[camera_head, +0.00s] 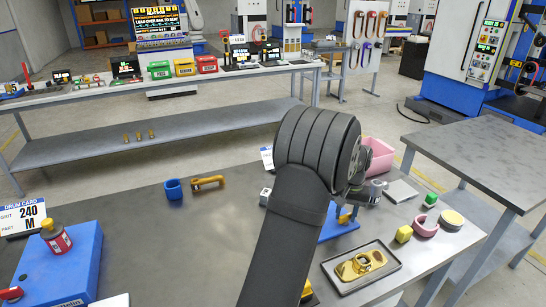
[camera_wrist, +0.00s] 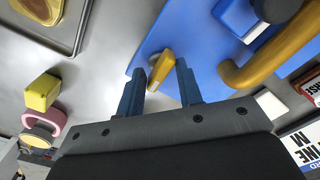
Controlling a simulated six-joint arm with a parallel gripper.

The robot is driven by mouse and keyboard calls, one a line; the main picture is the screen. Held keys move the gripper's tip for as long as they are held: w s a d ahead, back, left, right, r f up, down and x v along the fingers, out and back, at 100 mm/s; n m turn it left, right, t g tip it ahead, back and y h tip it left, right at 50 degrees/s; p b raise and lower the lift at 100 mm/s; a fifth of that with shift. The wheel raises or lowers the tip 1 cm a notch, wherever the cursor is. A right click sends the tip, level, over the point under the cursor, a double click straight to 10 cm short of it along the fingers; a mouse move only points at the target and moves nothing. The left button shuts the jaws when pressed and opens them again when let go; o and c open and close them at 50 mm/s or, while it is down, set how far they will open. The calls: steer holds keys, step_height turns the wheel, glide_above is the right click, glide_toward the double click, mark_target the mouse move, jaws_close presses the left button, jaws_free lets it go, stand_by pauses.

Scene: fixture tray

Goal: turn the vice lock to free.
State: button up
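A small yellow lever (camera_wrist: 161,70), which looks like the vice lock, stands on a blue base (camera_wrist: 205,75) in the wrist view. My gripper (camera_wrist: 158,74) is open, with its two blue fingers on either side of the lever and a visible gap to each. I cannot tell how far above the base the fingertips are. In the head view my arm hides much of the blue base (camera_head: 338,226); a bit of yellow lever (camera_head: 344,216) shows beside it. A thick yellow curved handle (camera_wrist: 275,48) lies right of the fingers in the wrist view.
A grey tray (camera_head: 390,274) with a gold plate (camera_head: 359,265) is at the front right. A yellow block (camera_head: 404,234), a pink ring (camera_head: 426,227) and a round disc (camera_head: 451,219) stand right of the base. A blue fixture (camera_head: 70,265) is far left.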

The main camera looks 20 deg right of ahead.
mark_target(346, 215)
step_height(346, 215, up, 17)
steer(key=m, duration=0.9)
step_height(346, 215, down, 17)
